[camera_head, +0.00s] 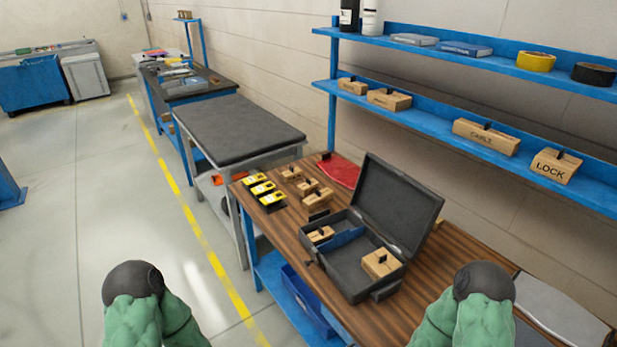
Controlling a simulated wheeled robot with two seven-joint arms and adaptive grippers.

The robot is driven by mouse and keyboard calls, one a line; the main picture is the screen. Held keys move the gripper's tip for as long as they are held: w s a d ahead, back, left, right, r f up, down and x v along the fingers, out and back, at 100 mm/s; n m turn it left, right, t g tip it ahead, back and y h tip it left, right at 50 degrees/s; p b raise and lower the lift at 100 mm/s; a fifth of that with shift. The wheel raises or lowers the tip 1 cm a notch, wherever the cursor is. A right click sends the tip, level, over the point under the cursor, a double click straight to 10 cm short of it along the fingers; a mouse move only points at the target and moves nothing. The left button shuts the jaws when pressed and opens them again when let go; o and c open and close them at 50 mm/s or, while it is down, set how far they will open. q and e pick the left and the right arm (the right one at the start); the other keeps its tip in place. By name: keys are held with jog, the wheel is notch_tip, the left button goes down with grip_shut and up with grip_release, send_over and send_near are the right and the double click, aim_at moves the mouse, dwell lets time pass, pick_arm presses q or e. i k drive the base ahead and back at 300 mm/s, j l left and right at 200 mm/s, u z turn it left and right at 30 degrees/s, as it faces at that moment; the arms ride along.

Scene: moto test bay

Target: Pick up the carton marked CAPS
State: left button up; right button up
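Several small brown cartons with black tabs are in view, and I cannot read CAPS on any of them. A loose group, including one carton (318,197), sits on the wooden bench (455,262). One carton (320,234) is in the left part of the open black case (350,285), and a larger one (381,263) is in its right part. On the lower shelf are cartons marked CABLE (486,138) and LOCK (556,167), plus two with unclear marking (389,99). Only my green arms with dark round joints show at the bottom; neither gripper is visible.
Yellow-black boxes (262,188) and a red cloth (339,170) lie at the bench's far end. The raised case lid (398,205) stands toward the wall. Blue shelves (440,55) hang above. A dark-topped table (240,130) stands beyond.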

aim_at(307, 188)
jog(key=i+j+z, duration=0.1)
jog(key=i+j, duration=0.15)
jog(key=i+j+z, duration=0.1)
jog(key=i+j, duration=0.15)
jog(key=j, duration=0.15)
jog(key=i+j, duration=0.2)
jog(key=i+j+z, duration=0.15)
jog(key=j, duration=0.3)
jog(key=i+j+z, duration=0.1)
jog(key=i+j, duration=0.2)
jog(key=i+j+z, duration=0.1)
jog(key=j, duration=0.35)
jog(key=i, duration=0.1)
